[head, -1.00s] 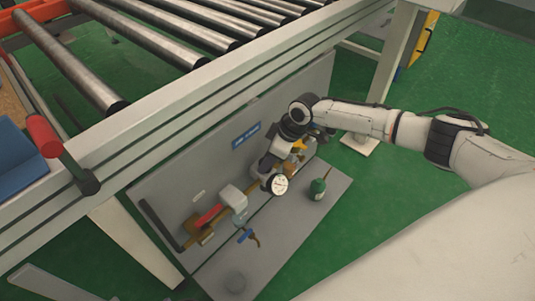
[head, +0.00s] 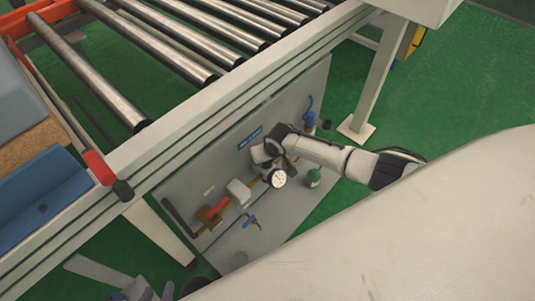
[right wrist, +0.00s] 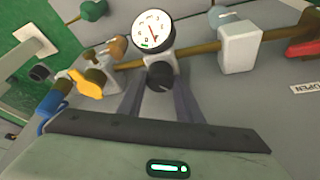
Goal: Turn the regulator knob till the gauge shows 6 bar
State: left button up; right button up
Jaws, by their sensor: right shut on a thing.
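The round white gauge (right wrist: 153,31) is on the brass pipe in the right wrist view; its needle shows, but the numbers are too small to read. The gauge also shows in the head view (head: 279,178). The black regulator knob (right wrist: 160,77) is just below the gauge. My right gripper (right wrist: 161,92) is shut on the knob, one finger on each side. In the head view the right gripper is mostly hidden behind its own wrist, near the gauge. My left gripper (head: 155,291) is at the bottom left of the head view, partly cut off, fingers apart and empty.
A grey panel (head: 278,222) under the roller conveyor (head: 90,65) carries the pipework. A yellow valve handle (right wrist: 88,84), a white block (right wrist: 239,47) and a red handle (right wrist: 304,48) sit along the pipe. A green canister (head: 314,178) stands right of the gauge.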

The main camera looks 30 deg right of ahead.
aim_at(270, 176)
pick_arm(q)
jog(key=shift+s+r, duration=0.1)
jog(key=shift+r, duration=0.1)
pick_arm(e)
jog(key=shift+a+m, duration=0.1)
jog(key=shift+m, duration=0.4)
pick_arm(q)
jog(key=shift+p, duration=0.3)
pick_arm(e)
jog(key=shift+h, duration=0.3)
pick_arm(q)
jog(key=shift+w+r, duration=0.1)
jog(key=shift+w, duration=0.1)
pick_arm(e)
jog(key=o, duration=1)
pick_arm(q)
jog(key=shift+r, duration=0.1)
pick_arm(e)
jog(key=shift+o, duration=0.2)
jog(key=shift+s+r+p, duration=0.15)
jog(key=shift+r+p, duration=0.25)
jog(key=shift+r, duration=0.1)
pick_arm(q)
jog(key=r+p, duration=0.2)
jog(key=p, duration=0.1)
jog(key=r+p, duration=0.1)
jog(key=shift+s+a, duration=0.3)
jog(key=shift+s, duration=0.1)
pick_arm(e)
jog(key=v, duration=0.9)
